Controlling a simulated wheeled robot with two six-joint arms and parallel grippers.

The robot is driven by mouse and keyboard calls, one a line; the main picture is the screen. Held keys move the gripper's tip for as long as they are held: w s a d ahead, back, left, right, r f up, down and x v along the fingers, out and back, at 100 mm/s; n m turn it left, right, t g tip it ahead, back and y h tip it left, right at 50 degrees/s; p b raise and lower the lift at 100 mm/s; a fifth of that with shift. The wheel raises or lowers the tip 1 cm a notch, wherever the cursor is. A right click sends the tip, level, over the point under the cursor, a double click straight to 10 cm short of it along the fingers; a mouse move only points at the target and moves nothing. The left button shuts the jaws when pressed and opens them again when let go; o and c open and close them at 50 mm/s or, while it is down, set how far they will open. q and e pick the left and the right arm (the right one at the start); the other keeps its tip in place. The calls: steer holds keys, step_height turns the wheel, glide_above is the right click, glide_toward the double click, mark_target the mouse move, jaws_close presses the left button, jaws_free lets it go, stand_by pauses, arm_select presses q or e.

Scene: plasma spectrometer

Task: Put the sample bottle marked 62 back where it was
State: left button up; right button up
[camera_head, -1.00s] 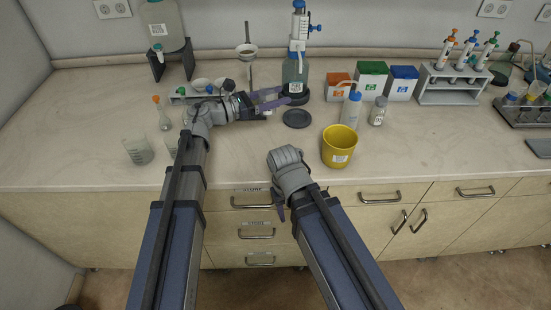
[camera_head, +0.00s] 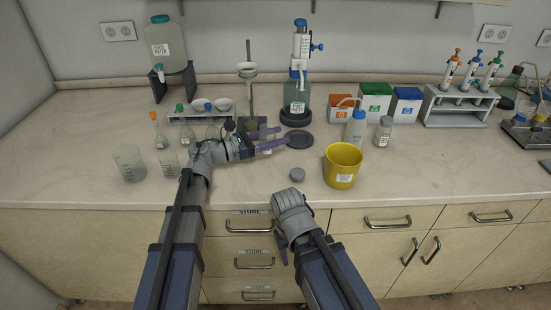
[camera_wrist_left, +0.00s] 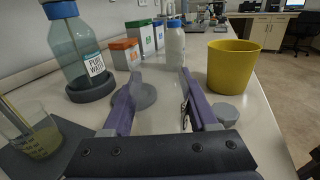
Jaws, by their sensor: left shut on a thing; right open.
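My left gripper (camera_head: 272,139) is over the counter, in front of the dispenser bottle and beside a dark flat disc (camera_head: 299,139). Its purple fingers (camera_wrist_left: 160,100) stand apart around something clear. A pale, dark-marked patch shows at the right finger's inner side in the left wrist view, perhaps a label of the sample bottle; no number is readable. A small grey cap-like piece (camera_head: 297,174) lies on the counter and shows in the left wrist view (camera_wrist_left: 228,112). My right gripper (camera_head: 284,236) is open and empty at the counter's front edge; its fingers are mostly hidden.
A yellow bucket (camera_head: 343,166), wash bottle (camera_head: 355,128) and grey-capped bottle (camera_head: 383,131) stand right. Behind are the dispenser bottle (camera_head: 297,95) and three coloured boxes (camera_head: 375,101). A beaker with yellowish liquid (camera_wrist_left: 35,135) is close left of the left gripper. The front middle counter is mostly clear.

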arm_select(q)
steer(key=shift+f, duration=0.45)
arm_select(e)
steer(key=shift+f, duration=0.5)
arm_select(q)
step_height(320, 180, down, 4)
steer(key=b, duration=0.3)
steer(key=shift+r+b, duration=0.2)
steer(key=shift+b, duration=0.15)
arm_select(e)
step_height(320, 180, down, 4)
steer(key=shift+r, duration=0.25)
arm_select(q)
steer(key=shift+f, duration=0.15)
steer(key=o, duration=1.4)
arm_select(e)
steer(key=shift+f, duration=0.2)
arm_select(q)
steer(key=shift+r, duration=0.25)
steer(key=v, duration=1.2)
steer(key=shift+f, duration=0.15)
arm_select(e)
steer(key=shift+r, duration=0.2)
